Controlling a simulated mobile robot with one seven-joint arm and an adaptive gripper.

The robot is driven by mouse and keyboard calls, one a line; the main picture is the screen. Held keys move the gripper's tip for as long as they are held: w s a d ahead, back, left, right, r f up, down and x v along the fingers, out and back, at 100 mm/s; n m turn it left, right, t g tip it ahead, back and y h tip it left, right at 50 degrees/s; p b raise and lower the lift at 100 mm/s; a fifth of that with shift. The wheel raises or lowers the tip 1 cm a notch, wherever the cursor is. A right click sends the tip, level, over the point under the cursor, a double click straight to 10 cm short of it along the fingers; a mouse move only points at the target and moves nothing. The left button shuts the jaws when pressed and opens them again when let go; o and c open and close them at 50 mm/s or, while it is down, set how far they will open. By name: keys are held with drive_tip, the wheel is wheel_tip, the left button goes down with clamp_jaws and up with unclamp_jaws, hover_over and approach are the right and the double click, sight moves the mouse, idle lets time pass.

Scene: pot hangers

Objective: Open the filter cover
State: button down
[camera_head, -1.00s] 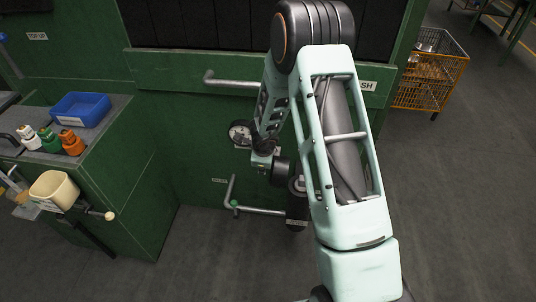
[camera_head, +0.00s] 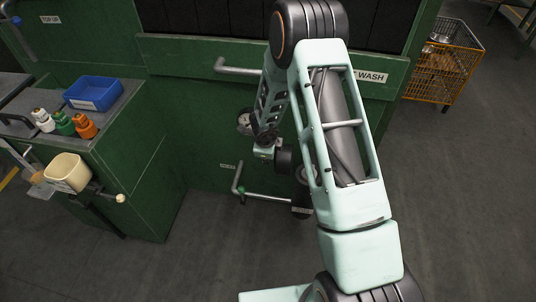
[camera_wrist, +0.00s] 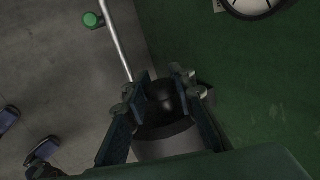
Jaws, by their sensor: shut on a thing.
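In the wrist view, the filter cover (camera_wrist: 168,104) is a dark, rounded cap on a grey cylindrical body (camera_wrist: 170,145). The two fingers of my gripper (camera_wrist: 163,84) are closed on it, one on each side. The fingers and palm hide part of the cap, and I see no clear gap between it and the body. In the head view, the dark filter (camera_head: 302,203) stands low by the green wall and is mostly hidden behind my arm. The fingertips are not clear in that view.
A bent metal pipe with a green knob (camera_head: 240,188) runs close to the filter. A round gauge (camera_head: 244,122) is on the green wall above. A bench with a blue bin (camera_head: 94,93) and a cream cup (camera_head: 68,171) stands left.

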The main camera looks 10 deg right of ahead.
drive_tip(key=c, duration=1.8)
unclamp_jaws()
drive_tip(key=shift+s+a+f, duration=0.15)
drive_tip(key=shift+a, duration=0.1)
drive_tip(key=shift+o, duration=0.7)
drive_tip(key=shift+d, duration=0.1)
drive_tip(key=v, duration=1.2)
